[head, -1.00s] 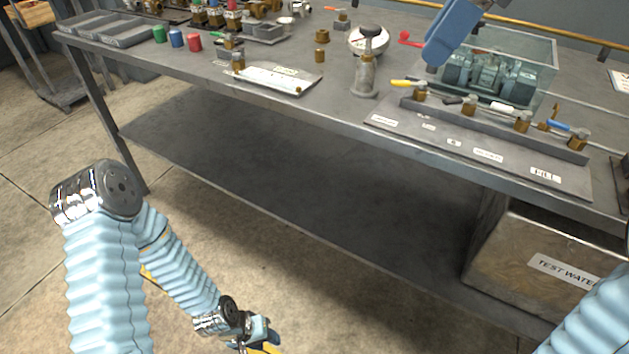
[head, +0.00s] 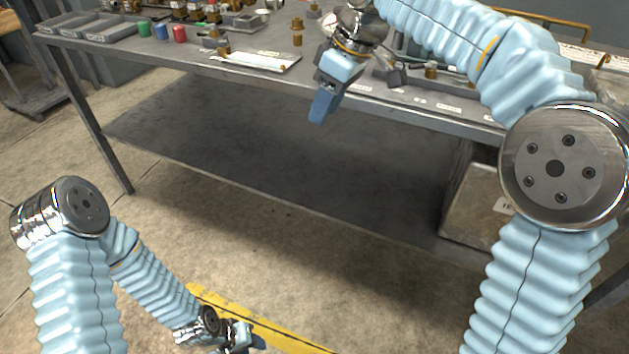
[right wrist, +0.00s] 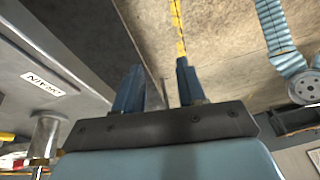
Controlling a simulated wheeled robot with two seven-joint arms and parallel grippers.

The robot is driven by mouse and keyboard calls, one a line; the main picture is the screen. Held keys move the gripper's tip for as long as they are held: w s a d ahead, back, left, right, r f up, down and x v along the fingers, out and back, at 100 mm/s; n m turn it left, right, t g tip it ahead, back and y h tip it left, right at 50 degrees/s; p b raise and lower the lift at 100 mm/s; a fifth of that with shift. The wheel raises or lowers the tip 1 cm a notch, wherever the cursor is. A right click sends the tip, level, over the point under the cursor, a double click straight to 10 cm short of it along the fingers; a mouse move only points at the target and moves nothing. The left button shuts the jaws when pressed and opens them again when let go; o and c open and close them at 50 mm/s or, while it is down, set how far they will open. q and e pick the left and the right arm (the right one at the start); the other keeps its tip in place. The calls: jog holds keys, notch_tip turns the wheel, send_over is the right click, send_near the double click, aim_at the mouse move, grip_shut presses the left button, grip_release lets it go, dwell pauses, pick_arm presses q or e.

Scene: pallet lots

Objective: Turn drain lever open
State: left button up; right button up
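My right gripper (head: 323,108) hangs at the front edge of the bench, fingers pointing down, in front of the valve plate (head: 466,112). In the right wrist view its two fingers (right wrist: 158,88) are apart with nothing between them. My right arm hides most of the valve row. A brass valve (head: 431,71) shows beneath the arm, but I cannot tell which lever is the drain one. In the right wrist view an upside-down label (right wrist: 43,83) lies left of the fingers, hard to read. My left gripper (head: 238,340) is low over the floor, away from the bench; its fingers are unclear.
The steel bench (head: 130,55) holds a white sheet (head: 245,62), a brass fitting (head: 297,32), coloured cylinders (head: 161,32) and grey trays (head: 70,22). A metal tank (head: 470,205) stands below the right side. A yellow stripe (head: 270,335) marks the open floor in front.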

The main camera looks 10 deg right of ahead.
jog(key=w+a+f+m, duration=0.1)
jog(key=w+f+m, duration=0.2)
jog(key=f, duration=1.8)
jog(key=shift+w+a+f, duration=0.15)
jog(key=shift+w, duration=0.05)
